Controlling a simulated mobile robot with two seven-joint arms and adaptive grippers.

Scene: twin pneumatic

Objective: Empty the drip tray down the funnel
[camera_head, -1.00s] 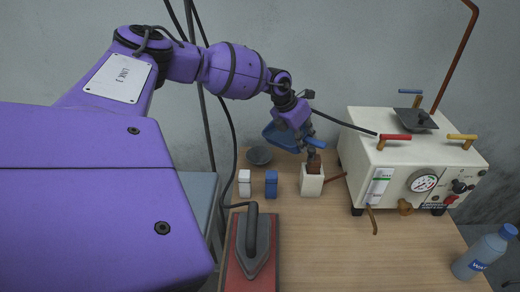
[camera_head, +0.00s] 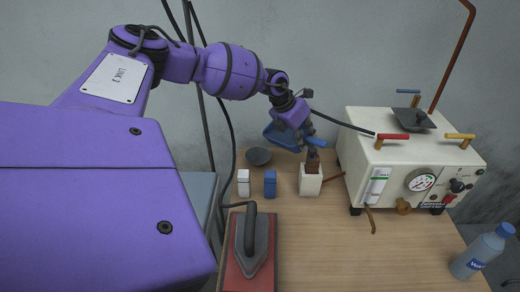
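A shallow blue tray (camera_head: 281,137), which looks like the drip tray, hangs tilted at my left gripper (camera_head: 307,133), above the back of the table. The gripper looks shut on its blue handle (camera_head: 316,142); the fingers are small and partly hidden. Whether the tray holds liquid cannot be seen. A dark, wide-mouthed piece that looks like the funnel (camera_head: 414,119) sits on top of the white machine (camera_head: 364,150), well to the right of the gripper and apart from the tray. My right gripper is not in view.
Below the gripper stands a white holder (camera_head: 310,184) with something brown in it. Left of it are a blue block (camera_head: 270,184), a white block (camera_head: 243,183) and a dark bowl (camera_head: 258,156). An iron (camera_head: 252,255) stands in front; a bottle (camera_head: 480,252) is at right. The table's middle is clear.

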